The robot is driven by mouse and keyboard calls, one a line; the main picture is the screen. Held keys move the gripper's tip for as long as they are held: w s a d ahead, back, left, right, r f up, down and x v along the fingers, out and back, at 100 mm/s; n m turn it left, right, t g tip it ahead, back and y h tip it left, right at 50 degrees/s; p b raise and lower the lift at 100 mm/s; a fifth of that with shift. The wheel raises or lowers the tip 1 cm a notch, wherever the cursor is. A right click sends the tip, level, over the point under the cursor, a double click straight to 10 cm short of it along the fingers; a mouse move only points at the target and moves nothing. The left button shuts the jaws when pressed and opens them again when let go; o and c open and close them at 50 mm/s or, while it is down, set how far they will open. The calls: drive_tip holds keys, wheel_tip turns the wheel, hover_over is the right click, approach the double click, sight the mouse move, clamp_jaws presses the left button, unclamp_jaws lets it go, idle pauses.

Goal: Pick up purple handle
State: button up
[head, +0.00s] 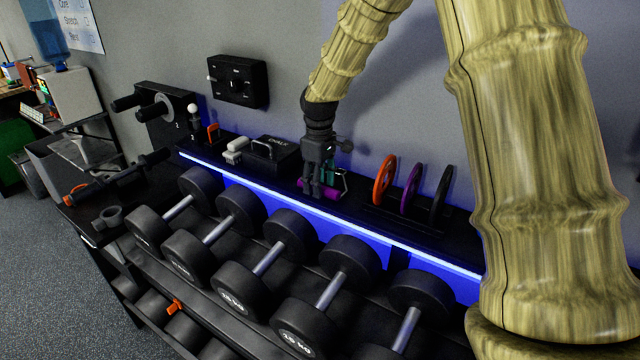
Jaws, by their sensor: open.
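A purple handle (320,190) lies on the black top shelf of the dumbbell rack, just behind the blue light strip. My gripper (313,190) points down at it from above, and its fingers cover part of the handle. The fingers are open. Whether they stand around the handle or only in front of it, I cannot tell. A metal bracket (343,183) shows at the handle's right side.
Orange (384,179), purple (411,186) and black (441,194) discs stand upright to the right. A black box with a handle (272,152) stands close on the left. Several dumbbells (268,258) fill the rack in front. The grey wall is close behind.

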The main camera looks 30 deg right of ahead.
drive_tip(key=shift+s+f, duration=0.15)
drive_tip(key=shift+s, duration=0.05)
drive_tip(key=shift+w+f, duration=0.5)
drive_tip(key=shift+w, duration=0.05)
drive_tip(key=shift+s+r, duration=0.2)
drive_tip(key=shift+s, duration=0.15)
drive_tip(key=shift+w+f, duration=0.1)
drive_tip(key=shift+f, duration=0.15)
clamp_jaws()
